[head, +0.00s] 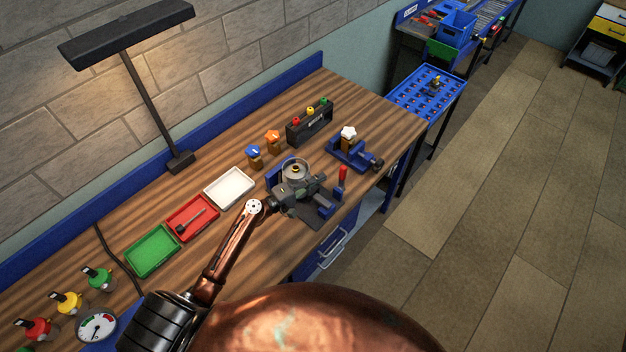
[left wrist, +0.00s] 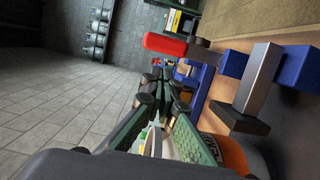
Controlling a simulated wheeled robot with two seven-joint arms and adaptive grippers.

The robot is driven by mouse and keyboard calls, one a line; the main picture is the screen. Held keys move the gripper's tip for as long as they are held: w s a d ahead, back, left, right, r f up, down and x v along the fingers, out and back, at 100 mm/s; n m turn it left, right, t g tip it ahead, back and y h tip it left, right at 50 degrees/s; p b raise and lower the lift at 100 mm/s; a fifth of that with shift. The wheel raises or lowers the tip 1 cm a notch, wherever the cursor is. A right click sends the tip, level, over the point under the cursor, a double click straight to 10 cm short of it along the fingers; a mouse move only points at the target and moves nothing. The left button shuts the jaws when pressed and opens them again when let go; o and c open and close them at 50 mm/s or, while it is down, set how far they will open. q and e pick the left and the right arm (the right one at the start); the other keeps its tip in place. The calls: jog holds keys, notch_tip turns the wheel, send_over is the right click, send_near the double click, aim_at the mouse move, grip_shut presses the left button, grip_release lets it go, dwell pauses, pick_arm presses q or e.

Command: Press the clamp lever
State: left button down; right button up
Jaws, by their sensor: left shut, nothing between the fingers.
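The clamp lever has a red grip (head: 342,174) that stands upright at the front of the bench. Its blue clamp base (head: 327,207) is partly hidden by my left gripper. In the left wrist view the red grip (left wrist: 165,45) lies sideways across the picture, just beyond the fingertips. My left gripper (head: 320,181) is shut and empty, just left of the lever. Its fingers also show in the left wrist view (left wrist: 164,80), closed together. I see a small gap between fingertips and grip there; contact cannot be judged for certain. My right gripper is not in view.
A blue vise (head: 352,153) with a white star knob stands behind the clamp. A dark box (head: 309,126) with coloured buttons and two knobs stand further back. White (head: 229,189), red (head: 192,222) and green (head: 152,254) trays lie left. The bench's front edge is close.

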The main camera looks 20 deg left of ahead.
aim_at(342, 179)
pick_arm(q)
jog(key=p+x, duration=0.1)
jog(key=x, duration=0.4)
jog(key=shift+w+d, duration=0.1)
jog(key=shift+d, duration=0.05)
jog(key=shift+d, duration=0.1)
